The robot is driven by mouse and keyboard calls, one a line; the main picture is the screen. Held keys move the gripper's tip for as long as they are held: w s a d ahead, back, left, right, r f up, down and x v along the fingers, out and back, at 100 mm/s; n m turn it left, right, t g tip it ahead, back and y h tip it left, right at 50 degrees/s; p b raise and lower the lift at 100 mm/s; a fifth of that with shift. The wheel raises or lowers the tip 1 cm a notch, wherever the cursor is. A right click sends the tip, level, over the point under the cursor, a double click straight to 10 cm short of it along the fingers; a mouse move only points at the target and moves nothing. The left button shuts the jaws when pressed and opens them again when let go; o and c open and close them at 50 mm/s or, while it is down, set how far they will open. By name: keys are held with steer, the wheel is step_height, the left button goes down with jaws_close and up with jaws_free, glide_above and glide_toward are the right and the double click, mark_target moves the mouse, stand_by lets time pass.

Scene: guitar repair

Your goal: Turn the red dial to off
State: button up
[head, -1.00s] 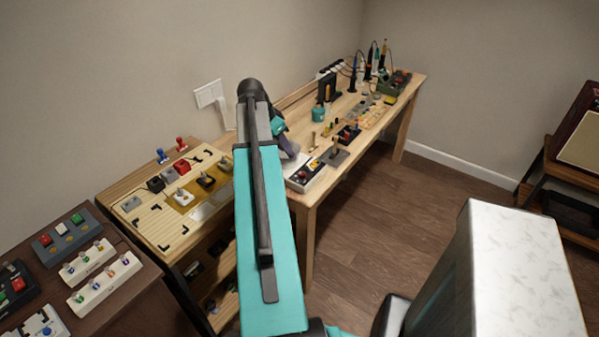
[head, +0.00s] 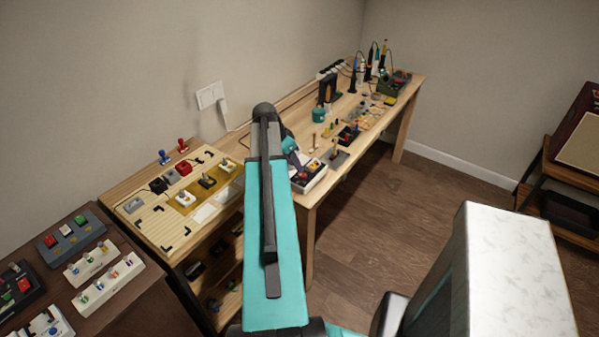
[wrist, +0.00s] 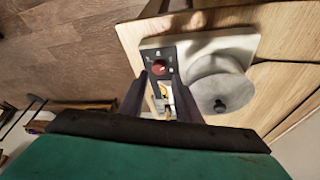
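The red dial (wrist: 158,68) sits on a dark panel on a pale box (wrist: 150,44) in the wrist view. In the head view the box (head: 317,180) stands at the near end of the long wooden bench, partly hidden by my arm. My gripper (wrist: 160,86) is open, with its two dark fingers apart. The dial shows in the gap between the fingers, just beyond the tips. I cannot tell whether they touch it. The dial's marked position is too small to read. A yellow part shows lower between the fingers.
A pale grey round piece (wrist: 220,92) with a dark mark covers the box's right side. In the head view, a small tool stand (head: 338,157) is close right of the box. A wooden board with switches (head: 165,205) lies left of my arm. Floor (head: 390,215) is clear.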

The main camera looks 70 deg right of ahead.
mark_target(302, 175)
steer(key=shift+p+x, duration=0.75)
steer(key=shift+x, duration=2.25)
